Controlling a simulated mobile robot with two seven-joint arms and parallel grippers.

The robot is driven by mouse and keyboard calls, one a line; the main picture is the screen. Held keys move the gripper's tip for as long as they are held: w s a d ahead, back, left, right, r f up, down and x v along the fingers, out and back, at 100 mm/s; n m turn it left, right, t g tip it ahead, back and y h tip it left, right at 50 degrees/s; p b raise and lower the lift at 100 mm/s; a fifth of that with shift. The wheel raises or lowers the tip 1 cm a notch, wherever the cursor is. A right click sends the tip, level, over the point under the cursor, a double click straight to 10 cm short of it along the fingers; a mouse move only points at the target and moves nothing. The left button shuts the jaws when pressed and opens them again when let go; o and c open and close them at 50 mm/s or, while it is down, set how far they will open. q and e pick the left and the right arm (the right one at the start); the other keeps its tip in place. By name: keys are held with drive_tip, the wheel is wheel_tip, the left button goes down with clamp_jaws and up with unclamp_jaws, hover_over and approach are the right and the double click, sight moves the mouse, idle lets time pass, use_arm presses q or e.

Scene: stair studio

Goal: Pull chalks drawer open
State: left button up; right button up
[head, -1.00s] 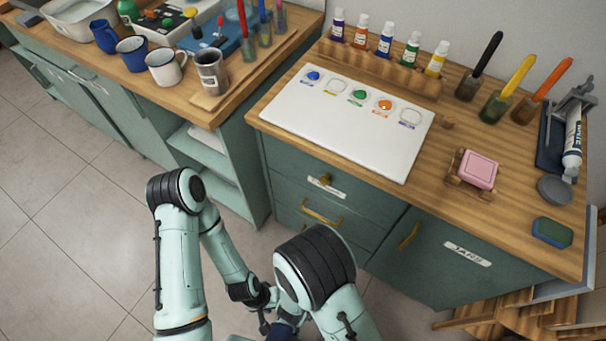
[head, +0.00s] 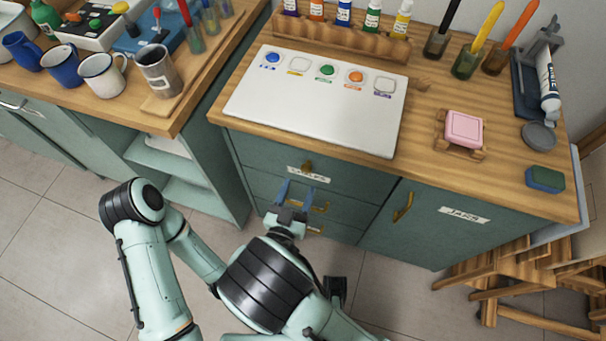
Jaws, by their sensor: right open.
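The top drawer (head: 355,184) of the green cabinet is shut. It has a small brass knob (head: 307,166) and a white label (head: 309,176), partly covered and hard to read. My right gripper (head: 296,187) is open, its two blue fingers pointing up the picture at the drawer fronts, just below the knob and overlapping the label's left part. Nothing shows between the fingers; whether they touch the front I cannot tell. A lower drawer's brass handle (head: 321,208) lies just right of the gripper.
The JARS door (head: 440,225) with a brass handle is shut on the right. A white palette board (head: 320,110) and a pink block (head: 464,129) lie on the top. A wooden frame-like object (head: 510,285) stands at lower right. An open shelf (head: 170,160) is left.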

sight(306, 170)
drive_tip(key=x, duration=0.5)
clamp_jaws()
